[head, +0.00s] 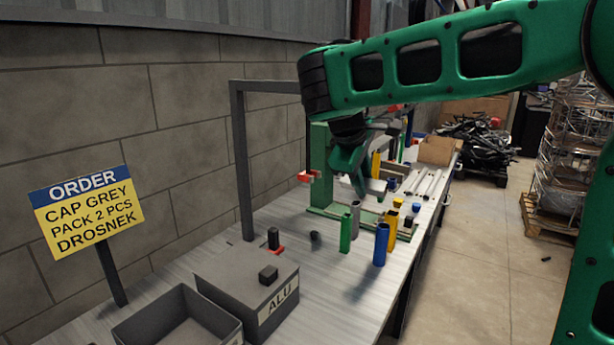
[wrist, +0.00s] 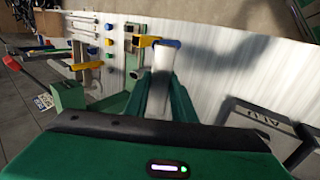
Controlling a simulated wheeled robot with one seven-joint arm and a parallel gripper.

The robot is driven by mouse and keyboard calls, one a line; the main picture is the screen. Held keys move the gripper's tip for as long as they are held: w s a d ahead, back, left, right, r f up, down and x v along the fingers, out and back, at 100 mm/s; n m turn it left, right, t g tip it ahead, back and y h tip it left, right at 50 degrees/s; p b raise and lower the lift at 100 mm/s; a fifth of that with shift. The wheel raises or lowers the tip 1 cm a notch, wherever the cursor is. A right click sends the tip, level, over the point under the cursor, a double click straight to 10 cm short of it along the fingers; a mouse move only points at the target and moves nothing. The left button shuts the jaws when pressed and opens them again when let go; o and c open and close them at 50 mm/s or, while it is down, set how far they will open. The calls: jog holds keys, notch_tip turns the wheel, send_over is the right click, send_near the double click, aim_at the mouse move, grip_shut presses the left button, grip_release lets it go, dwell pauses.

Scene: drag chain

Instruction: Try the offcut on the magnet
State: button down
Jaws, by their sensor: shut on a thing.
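My gripper (wrist: 160,95) is shut on a pale grey piece, likely the offcut (wrist: 161,72), which sticks out past the green fingertips in the wrist view. In the head view my gripper (head: 358,180) hangs over the bench near the green press-like stand (head: 321,165); the held piece is not clear there. I cannot tell for sure which thing is the magnet. A small red block (head: 309,176) juts from the green stand, left of my gripper. A black peg (head: 273,238) stands by a red base, under a grey frame (head: 240,160).
Green (head: 345,232), blue (head: 380,244), yellow (head: 391,228) and grey (head: 355,217) tubes stand close below my gripper. A lidded box marked ALU (head: 235,270) and an open grey bin (head: 150,325) are at the near end. An order sign (head: 85,213) stands at left.

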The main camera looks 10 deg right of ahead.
jog(key=s+d, duration=0.6)
jog(key=shift+s, duration=0.15)
dwell(1.1)
